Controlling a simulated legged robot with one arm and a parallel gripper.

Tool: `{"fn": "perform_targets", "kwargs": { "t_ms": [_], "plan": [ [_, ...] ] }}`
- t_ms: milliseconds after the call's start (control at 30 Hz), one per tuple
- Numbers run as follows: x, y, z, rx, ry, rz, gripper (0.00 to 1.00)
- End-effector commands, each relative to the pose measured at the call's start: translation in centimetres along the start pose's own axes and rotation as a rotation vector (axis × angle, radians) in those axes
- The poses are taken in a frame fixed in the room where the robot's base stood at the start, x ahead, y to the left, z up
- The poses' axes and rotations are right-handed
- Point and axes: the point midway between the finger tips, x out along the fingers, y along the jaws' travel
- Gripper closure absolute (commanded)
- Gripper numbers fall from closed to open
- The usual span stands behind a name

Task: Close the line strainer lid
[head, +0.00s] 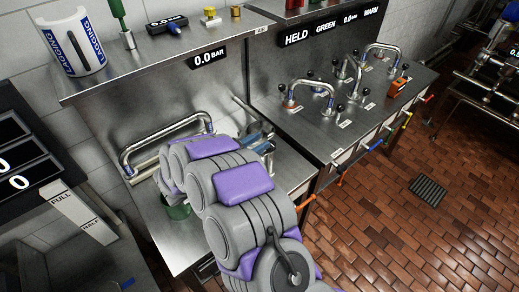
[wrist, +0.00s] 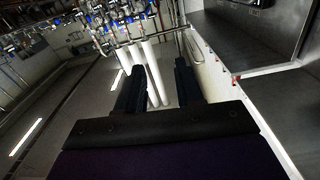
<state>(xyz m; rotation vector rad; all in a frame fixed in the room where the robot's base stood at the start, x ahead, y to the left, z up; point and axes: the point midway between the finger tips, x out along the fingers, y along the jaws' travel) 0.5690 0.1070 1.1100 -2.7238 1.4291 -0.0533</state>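My gripper (wrist: 159,66) shows in the wrist view as two dark fingers with a clear gap between them. Nothing is held; pale vertical pipes show in the background behind the gap. In the head view my grey and purple arm reaches over the left steel bench and hides the gripper. A bent steel pipe (head: 165,131) runs along that bench. A green round cup-like part (head: 177,209) shows partly beside my arm. Blue fittings (head: 258,137) show just beyond the arm. I cannot tell which part is the line strainer lid; my arm covers much of this area.
A panel with several small valves and curved pipes (head: 345,72) stands to the right, with coloured handles along its front edge. A pressure display (head: 207,57) is on the backboard. A lagging sleeve (head: 70,42) stands on the upper shelf. The brick floor (head: 385,230) at right is mostly clear.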

Motion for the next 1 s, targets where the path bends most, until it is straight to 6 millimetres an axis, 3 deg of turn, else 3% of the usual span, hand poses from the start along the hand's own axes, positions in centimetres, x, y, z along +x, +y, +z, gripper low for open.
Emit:
{"fn": "perform_targets", "kwargs": {
  "t_ms": [333,867,1000],
  "plan": [
    [-1.4,2.9,-0.5,0.000,0.000,-0.001,0.64],
    [-1.4,3.1,-0.5,-0.001,-0.001,-0.002,0.64],
    [-1.2,2.2,-0.4,0.025,-0.046,-0.030,0.64]
  ]
}}
